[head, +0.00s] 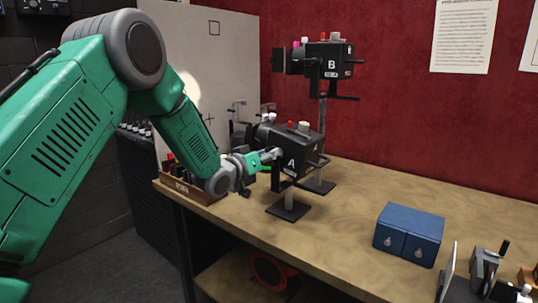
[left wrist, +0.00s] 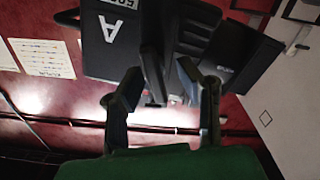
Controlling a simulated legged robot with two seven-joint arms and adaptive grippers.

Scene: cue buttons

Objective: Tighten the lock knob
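A black box-shaped device marked A (head: 297,163) stands on a stand with a flat dark base at the table's left part. My left gripper (head: 268,156) is at its left side. The left wrist view shows device A (left wrist: 113,52) close up, with its letter upside down. There my left gripper's fingers (left wrist: 160,88) are apart, on either side of a dark upright part (left wrist: 152,62). I cannot tell whether this part is the lock knob, or whether a finger touches it. A similar device marked B (head: 331,65) stands higher on a pole behind A. My right gripper is not in view.
A blue two-part box (head: 409,234) sits on the wooden table (head: 350,205) to the right. Small devices crowd the bottom right corner. A wooden rack (head: 187,190) is at the table's left end, and a pale panel (head: 222,60) stands behind it.

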